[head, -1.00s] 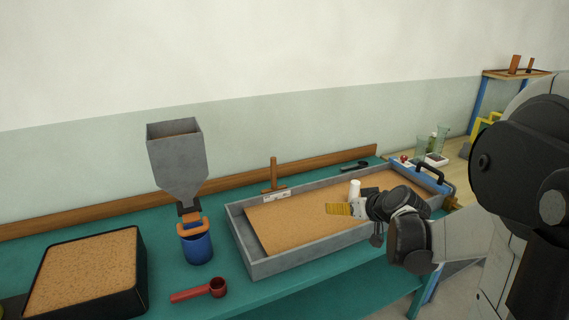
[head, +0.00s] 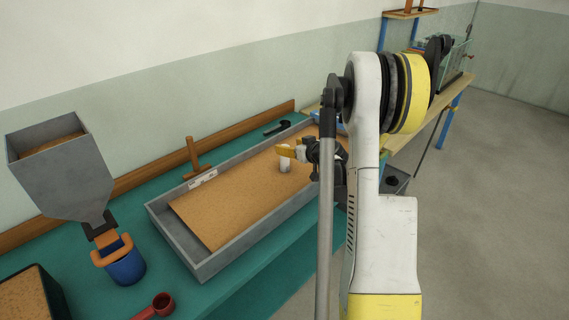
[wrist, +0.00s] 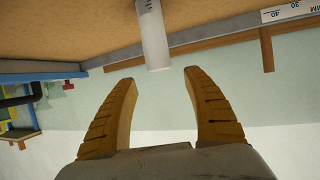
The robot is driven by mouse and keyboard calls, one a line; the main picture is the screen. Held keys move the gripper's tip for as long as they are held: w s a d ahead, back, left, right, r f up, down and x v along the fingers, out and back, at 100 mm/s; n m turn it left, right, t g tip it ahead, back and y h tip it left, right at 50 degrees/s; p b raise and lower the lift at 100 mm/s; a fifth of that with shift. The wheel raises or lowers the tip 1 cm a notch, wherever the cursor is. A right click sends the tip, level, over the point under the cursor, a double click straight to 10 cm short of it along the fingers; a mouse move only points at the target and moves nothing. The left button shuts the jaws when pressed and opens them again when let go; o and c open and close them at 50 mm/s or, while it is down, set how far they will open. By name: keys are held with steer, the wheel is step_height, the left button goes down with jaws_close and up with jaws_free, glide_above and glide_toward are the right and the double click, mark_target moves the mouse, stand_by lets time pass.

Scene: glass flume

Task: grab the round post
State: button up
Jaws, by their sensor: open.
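The round post (head: 285,161) is a short white cylinder. It stands upright in the sand of the grey tray (head: 210,262). In the wrist view, which is upside down, the post (wrist: 152,38) reaches from the sand to just short of the gap between my fingertips, a little left of centre. My gripper (wrist: 158,77) is open and empty, with two ribbed yellow-brown fingers. In the head view the gripper (head: 283,149) is at the post's upper end. I cannot tell there whether they touch.
A wooden T-shaped tool (head: 193,158) with a scale plate stands by the tray's back wall. A grey hopper (head: 64,175) and a blue cup (head: 125,266) are at the left. A red scoop (head: 160,303) lies in front. The sand left of the post is bare.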

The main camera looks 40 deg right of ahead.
mark_target(285, 161)
steer(key=b+x, duration=0.1)
steer(key=x, duration=0.1)
steer(key=f+x, duration=0.1)
steer(key=x, duration=0.1)
steer(key=shift+w+b, duration=0.15)
steer(key=shift+b, duration=0.2)
steer(key=shift+r, duration=0.1)
jaws_close()
